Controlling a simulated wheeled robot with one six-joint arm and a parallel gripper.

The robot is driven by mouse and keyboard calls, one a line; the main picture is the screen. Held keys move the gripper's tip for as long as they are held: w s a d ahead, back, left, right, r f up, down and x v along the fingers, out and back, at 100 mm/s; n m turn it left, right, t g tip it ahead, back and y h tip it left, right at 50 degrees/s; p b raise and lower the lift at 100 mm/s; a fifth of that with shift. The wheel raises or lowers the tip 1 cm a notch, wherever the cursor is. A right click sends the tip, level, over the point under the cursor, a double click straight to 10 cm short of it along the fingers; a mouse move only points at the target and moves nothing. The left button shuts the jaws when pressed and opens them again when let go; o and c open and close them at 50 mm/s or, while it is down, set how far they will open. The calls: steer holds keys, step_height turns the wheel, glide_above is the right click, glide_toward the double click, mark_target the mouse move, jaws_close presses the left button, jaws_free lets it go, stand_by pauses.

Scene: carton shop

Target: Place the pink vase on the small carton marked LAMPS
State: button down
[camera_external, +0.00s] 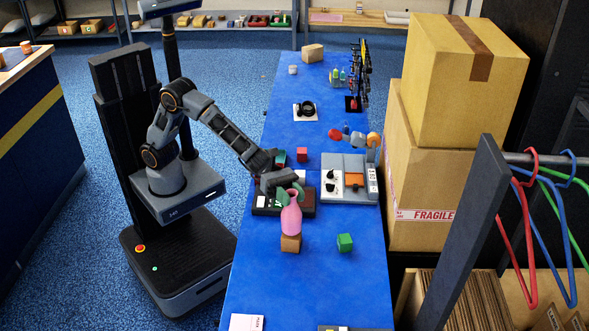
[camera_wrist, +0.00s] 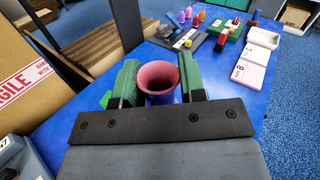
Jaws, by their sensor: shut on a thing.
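The pink vase (camera_external: 291,218) is upright, with its neck between the green fingers of my gripper (camera_external: 290,193). In the wrist view the vase's wide mouth (camera_wrist: 157,76) sits between the two fingers, which are shut on it. A small brown carton (camera_external: 291,244) is directly under the vase on the blue table. The vase's base is at the carton's top; I cannot tell whether they touch. No marking on this carton can be read. In the wrist view the carton is hidden.
A green cube (camera_external: 345,242) stands to the right on the blue table (camera_external: 330,290). A dark tray (camera_external: 267,205) lies behind the vase, with a grey organiser (camera_external: 347,185) to its right. Large cartons (camera_external: 435,170) stand beyond the table's right edge. The table near the vase is mostly clear.

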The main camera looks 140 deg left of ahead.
steer(key=shift+f, duration=0.2)
steer(key=c, duration=0.7)
jaws_free()
